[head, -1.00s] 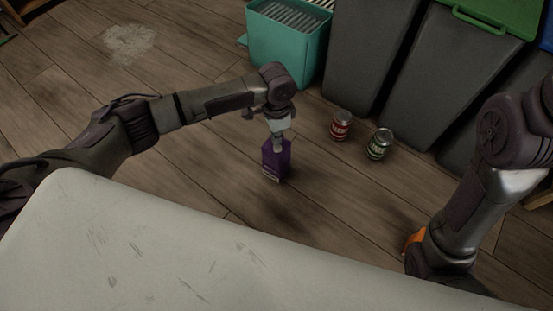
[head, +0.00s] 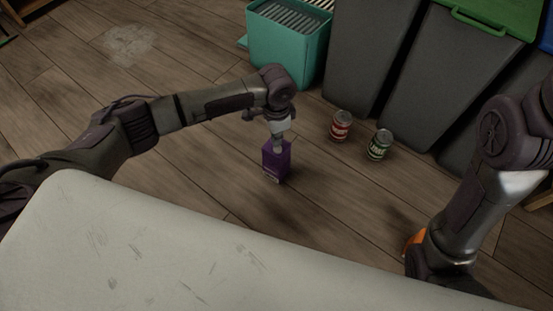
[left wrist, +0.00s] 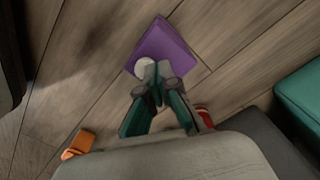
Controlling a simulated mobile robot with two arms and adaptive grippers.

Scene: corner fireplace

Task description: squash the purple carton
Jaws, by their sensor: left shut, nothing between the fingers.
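The purple carton (head: 275,163) stands upright on the wooden floor beyond the pale table edge, not visibly flattened. Its purple side also shows in the left wrist view (left wrist: 163,43), with a white round cap (left wrist: 143,67) beside my fingertips. My left gripper (head: 279,149) points down at the top of the carton, and its fingers (left wrist: 151,76) are shut with nothing between them. The fingertips overlap the carton's top in both views; I cannot tell whether they touch it. My right arm comes down at the right, and its gripper is hidden.
A red can (head: 341,126) and a green can (head: 379,145) stand right of the carton. A teal bin (head: 287,50) and grey bins (head: 434,75) stand behind. An orange thing (head: 415,240) is partly hidden by my right arm. The pale tabletop (head: 180,255) fills the front.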

